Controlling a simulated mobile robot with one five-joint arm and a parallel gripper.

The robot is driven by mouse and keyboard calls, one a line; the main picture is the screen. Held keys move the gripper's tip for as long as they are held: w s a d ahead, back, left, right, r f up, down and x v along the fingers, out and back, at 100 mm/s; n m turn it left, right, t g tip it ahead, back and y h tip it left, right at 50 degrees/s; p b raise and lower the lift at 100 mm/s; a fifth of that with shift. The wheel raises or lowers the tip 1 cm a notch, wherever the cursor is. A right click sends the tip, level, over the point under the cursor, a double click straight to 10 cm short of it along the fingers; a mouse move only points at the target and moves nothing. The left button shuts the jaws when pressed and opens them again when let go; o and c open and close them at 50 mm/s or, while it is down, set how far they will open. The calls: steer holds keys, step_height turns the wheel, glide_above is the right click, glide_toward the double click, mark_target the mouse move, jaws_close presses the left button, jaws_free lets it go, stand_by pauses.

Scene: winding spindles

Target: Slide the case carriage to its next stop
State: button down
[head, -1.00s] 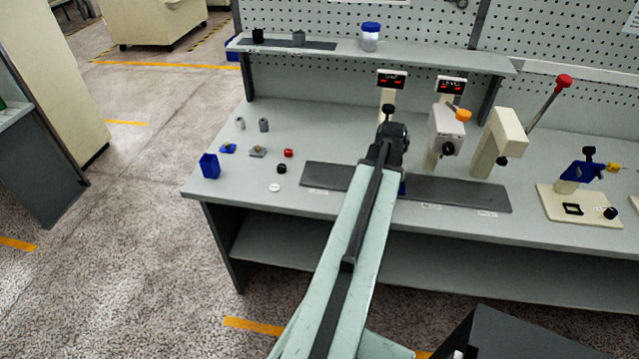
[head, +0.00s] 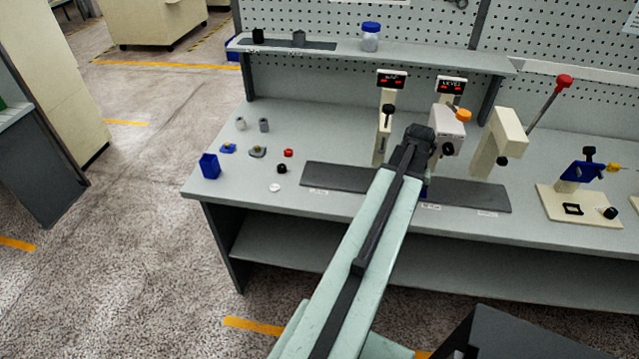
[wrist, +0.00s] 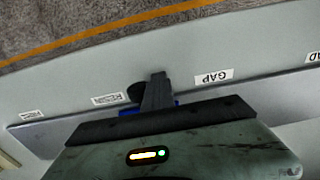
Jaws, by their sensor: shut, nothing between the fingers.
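The case carriage shows only as a small blue part (head: 424,190) on the dark rail (head: 330,178) in the head view, beside my wrist. In the wrist view a blue edge (wrist: 130,112) and a round black knob (wrist: 136,92) show beside my fingers; the rest is hidden. My gripper (wrist: 157,80) is shut and empty, its fingers down by the carriage and just right of the knob in that view. Whether they touch it, I cannot tell. The carriage lies between the GAP label (wrist: 214,77) and another label (wrist: 107,98), nearer the latter.
Behind the rail stand two posts with red displays (head: 391,79) (head: 451,86) and a cream press (head: 500,140) with a red-knobbed lever. A blue bin (head: 209,165) and several small parts are at the bench's left. A blue clamp fixture (head: 580,172) stands right.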

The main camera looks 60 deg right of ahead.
mark_target(422, 210)
steer(key=shift+s+d, duration=0.35)
steer(key=shift+s, duration=0.7)
steer(key=shift+s+d, duration=0.3)
steer(key=shift+s, duration=0.8)
steer(key=shift+s+d, duration=0.35)
steer(key=shift+s, duration=0.7)
steer(key=shift+r, duration=0.1)
step_height(422, 210, up, 7)
steer(key=w+p, duration=0.1)
steer(key=p, duration=0.6)
steer(key=shift+w+a, duration=0.15)
